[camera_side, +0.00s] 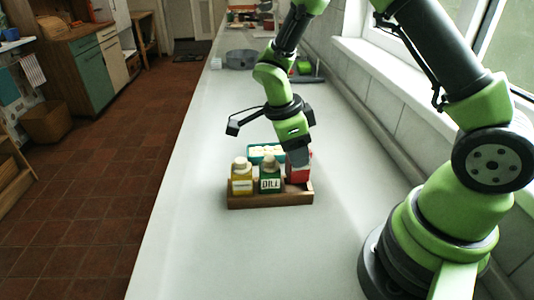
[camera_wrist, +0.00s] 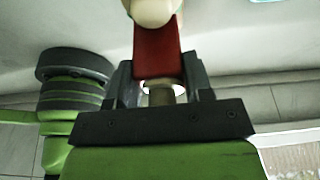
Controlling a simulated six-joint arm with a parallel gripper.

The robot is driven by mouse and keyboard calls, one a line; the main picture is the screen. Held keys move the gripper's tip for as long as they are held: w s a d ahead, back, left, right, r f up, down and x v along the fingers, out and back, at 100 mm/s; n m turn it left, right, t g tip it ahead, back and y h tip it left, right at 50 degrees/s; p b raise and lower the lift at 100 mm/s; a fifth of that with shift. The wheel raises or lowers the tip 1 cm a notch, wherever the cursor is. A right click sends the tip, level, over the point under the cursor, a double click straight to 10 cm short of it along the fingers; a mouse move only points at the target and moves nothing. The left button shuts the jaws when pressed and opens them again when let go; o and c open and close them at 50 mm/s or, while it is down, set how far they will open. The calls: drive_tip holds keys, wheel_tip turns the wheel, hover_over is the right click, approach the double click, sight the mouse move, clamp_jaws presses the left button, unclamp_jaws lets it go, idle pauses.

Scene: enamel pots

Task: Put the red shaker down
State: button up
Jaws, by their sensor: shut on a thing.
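The red shaker (camera_side: 304,168) is in my gripper (camera_side: 298,158), at the right end of a small wooden rack (camera_side: 270,201). In the wrist view the red shaker (camera_wrist: 157,50) shows between the two dark fingers (camera_wrist: 160,85), which are closed on its sides. Its lower part is behind the rack's front wall in the side view, so I cannot tell whether it touches the rack floor. A yellow bottle (camera_side: 241,184) and a green bottle labelled DILL (camera_side: 270,182) stand in the rack to its left, both with pale caps.
A teal carton (camera_side: 255,152) with pale yellow contents is just behind the rack. A grey bowl (camera_side: 240,60) and other items are farther back. The pale counter (camera_side: 190,230) is clear in front and left of the rack. The tiled wall and window sill run along the right.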

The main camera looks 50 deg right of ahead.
drive_tip(key=w+d+r+m, duration=0.1)
drive_tip(key=w+d+r, duration=0.15)
drive_tip(key=d, duration=0.45)
drive_tip(key=w+d+r, duration=0.2)
drive_tip(key=w+d, duration=0.1)
drive_tip(key=d, duration=0.5)
wheel_tip(320, 180, down, 10)
drive_tip(key=shift+r, duration=0.15)
drive_tip(key=o, duration=0.8)
drive_tip(key=shift+o, duration=0.2)
